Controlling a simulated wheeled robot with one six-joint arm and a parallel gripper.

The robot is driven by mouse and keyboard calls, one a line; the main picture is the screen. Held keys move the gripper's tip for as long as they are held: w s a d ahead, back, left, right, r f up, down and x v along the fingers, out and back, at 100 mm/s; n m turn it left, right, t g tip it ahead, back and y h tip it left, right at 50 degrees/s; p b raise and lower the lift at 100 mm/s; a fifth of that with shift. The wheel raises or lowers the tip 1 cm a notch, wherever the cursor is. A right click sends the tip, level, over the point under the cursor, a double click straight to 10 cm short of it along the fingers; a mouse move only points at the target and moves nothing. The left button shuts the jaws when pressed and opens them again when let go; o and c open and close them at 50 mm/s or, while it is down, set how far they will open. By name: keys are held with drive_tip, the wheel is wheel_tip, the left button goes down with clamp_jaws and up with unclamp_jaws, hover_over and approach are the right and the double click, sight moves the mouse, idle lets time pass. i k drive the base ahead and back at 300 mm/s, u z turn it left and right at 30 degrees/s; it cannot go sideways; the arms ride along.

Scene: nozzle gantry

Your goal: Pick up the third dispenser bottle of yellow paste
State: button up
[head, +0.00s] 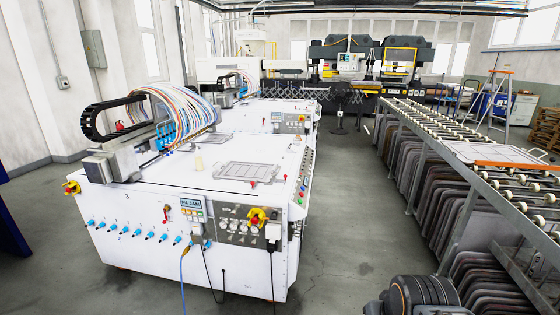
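No other bottle can be made out clearly, so I cannot tell which one is the third. The nozzle gantry (112,165) sits at the machine's left end, with colored hoses rising above it. My gripper's fingers are not in view; a dark rounded part at the bottom right seems to be my own arm.
The near white machine (130,261) has blue fittings, knobs and hanging cables on its front. A grey perforated plate (247,171) lies on its top. A roller conveyor (450,135) with stacked panels beneath stands right. Clear grey floor (345,210) lies between them.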

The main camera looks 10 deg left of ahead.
sight(198, 156)
drive_tip(key=i, duration=1.05)
drive_tip(key=u, duration=1.35)
drive_tip(key=k, duration=0.55)
drive_tip(key=u, duration=0.9)
drive_tip(key=i, duration=1.25)
drive_tip(key=u, duration=0.65)
drive_tip(key=i, duration=1.6)
drive_tip(key=z, duration=0.95)
drive_tip(key=i, duration=0.9)
drive_tip(key=z, duration=1.55)
drive_tip(key=i, duration=0.8)
drive_tip(key=z, duration=0.1)
